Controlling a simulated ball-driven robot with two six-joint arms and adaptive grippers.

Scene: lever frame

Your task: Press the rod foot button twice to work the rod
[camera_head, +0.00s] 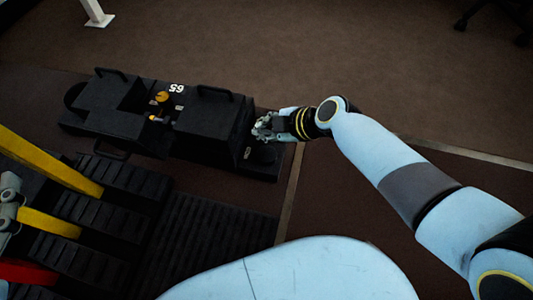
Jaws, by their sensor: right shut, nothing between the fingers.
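A long black box unit (205,132) lies on the floor, with handles on top and a white number 65. At its right end is a low black ledge with a dark round pad (264,155), which looks like the foot button. My right gripper (262,128) is shut and empty at this right end, just above and behind the pad in the picture. I cannot tell whether it touches the unit. A yellow knob (162,97) and a second small yellow part sit in the gap in the middle of the unit.
Yellow levers (55,165) and a red lever (28,272) rise from a black ribbed frame (110,205) at the left. A white post foot (98,19) stands at the top left. The brown floor behind the unit is clear.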

